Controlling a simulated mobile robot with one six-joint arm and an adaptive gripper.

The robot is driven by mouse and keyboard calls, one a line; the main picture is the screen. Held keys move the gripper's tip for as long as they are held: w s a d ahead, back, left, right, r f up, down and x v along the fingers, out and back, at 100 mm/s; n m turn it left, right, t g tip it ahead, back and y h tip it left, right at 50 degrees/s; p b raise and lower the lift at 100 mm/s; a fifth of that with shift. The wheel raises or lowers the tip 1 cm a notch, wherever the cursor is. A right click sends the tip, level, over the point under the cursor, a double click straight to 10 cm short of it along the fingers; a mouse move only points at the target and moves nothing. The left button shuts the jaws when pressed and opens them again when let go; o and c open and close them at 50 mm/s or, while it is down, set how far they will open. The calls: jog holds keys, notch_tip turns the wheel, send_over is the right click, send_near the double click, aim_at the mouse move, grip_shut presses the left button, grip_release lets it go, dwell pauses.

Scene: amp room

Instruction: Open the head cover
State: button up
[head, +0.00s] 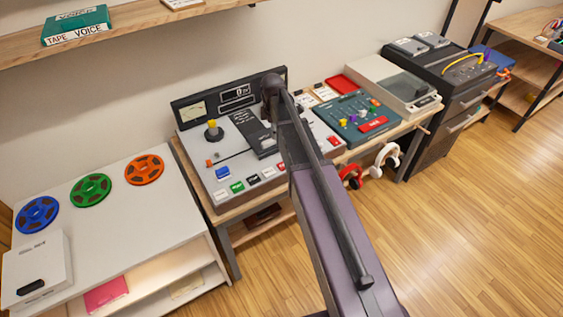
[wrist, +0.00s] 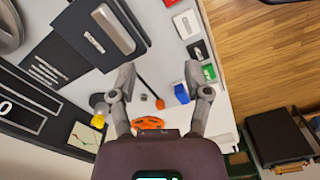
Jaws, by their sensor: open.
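The tape machine (head: 236,178) stands on a wooden-topped stand in the head view. A dark grey block with a pale label, which looks like the head cover (head: 264,144), lies on its pale deck beside a black lettered plate (head: 244,120). In the wrist view the cover (wrist: 104,28) is at the upper left and looks down on the deck. My gripper (wrist: 160,76) is open and empty, its fingers over the lever and button end of the deck, apart from the cover in the picture. In the head view my arm hides the gripper and part of the deck.
A yellow-topped post (head: 212,130) and a row of coloured buttons (head: 252,180) stand on the deck. A black meter panel (head: 208,105) rises behind. A teal mixer (head: 357,118) is to the right, and a white table with reels (head: 144,169) to the left. Floor is clear in front.

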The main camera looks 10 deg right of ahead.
jog(key=s+f+m+b, duration=0.3)
jog(key=s+m, duration=0.5)
jog(key=s, duration=0.3)
jog(key=shift+f+b, duration=0.3)
jog(key=shift+f, duration=0.1)
jog(key=shift+s, duration=0.2)
jog(key=s+m, duration=0.8)
jog(key=s, duration=0.2)
jog(key=shift+s, duration=0.35)
jog(key=shift+d, duration=0.1)
